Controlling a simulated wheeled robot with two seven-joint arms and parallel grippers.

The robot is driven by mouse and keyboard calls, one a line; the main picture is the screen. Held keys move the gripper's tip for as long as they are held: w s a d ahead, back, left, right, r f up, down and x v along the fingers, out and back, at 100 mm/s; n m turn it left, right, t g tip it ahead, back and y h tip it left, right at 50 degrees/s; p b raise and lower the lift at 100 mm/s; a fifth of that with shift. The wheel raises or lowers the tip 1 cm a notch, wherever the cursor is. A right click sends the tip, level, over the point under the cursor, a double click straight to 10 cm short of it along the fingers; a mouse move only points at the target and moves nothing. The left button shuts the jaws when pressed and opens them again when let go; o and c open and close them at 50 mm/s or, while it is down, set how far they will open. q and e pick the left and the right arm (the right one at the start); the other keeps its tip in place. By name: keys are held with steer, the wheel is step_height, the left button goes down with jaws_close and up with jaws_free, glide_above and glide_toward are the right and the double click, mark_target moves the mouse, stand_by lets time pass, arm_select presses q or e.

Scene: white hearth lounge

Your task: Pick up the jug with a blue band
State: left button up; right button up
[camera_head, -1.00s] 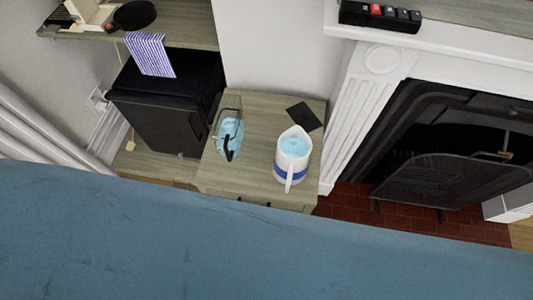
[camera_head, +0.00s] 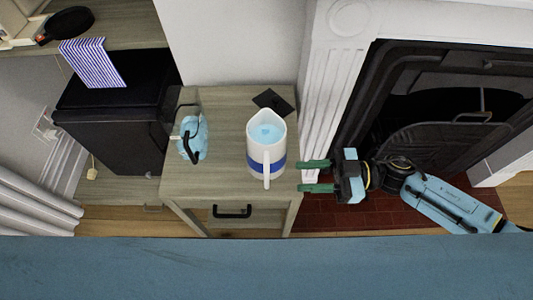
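The white jug with a blue band (camera_head: 265,145) stands upright on a small wooden cabinet (camera_head: 220,105). Light blue liquid shows inside it, and its handle faces the near side. My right gripper (camera_head: 316,176) comes in from the right, its two green fingers apart and pointing left at the jug. The fingers are a little right of the jug, near the cabinet's right edge, and nothing is between them. My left gripper is not in view.
A clear glass jug with a black handle (camera_head: 194,138) stands left of the white jug. A dark flat square (camera_head: 272,101) lies behind. A fireplace (camera_head: 430,110) is at the right. A blue surface (camera_head: 260,268) fills the near edge.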

mark_target(266, 155)
steer(key=a, duration=0.5)
steer(key=shift+a, duration=0.3)
steer(key=shift+s+a+f+b, duration=0.1)
steer(key=shift+s+a+b, duration=0.1)
steer(key=shift+a, duration=1.2)
steer(key=shift+s+a+b, duration=0.1)
steer(key=shift+s+a, duration=0.05)
steer(key=shift+a, duration=1.2)
jaws_close()
steer(key=shift+r, duration=0.2)
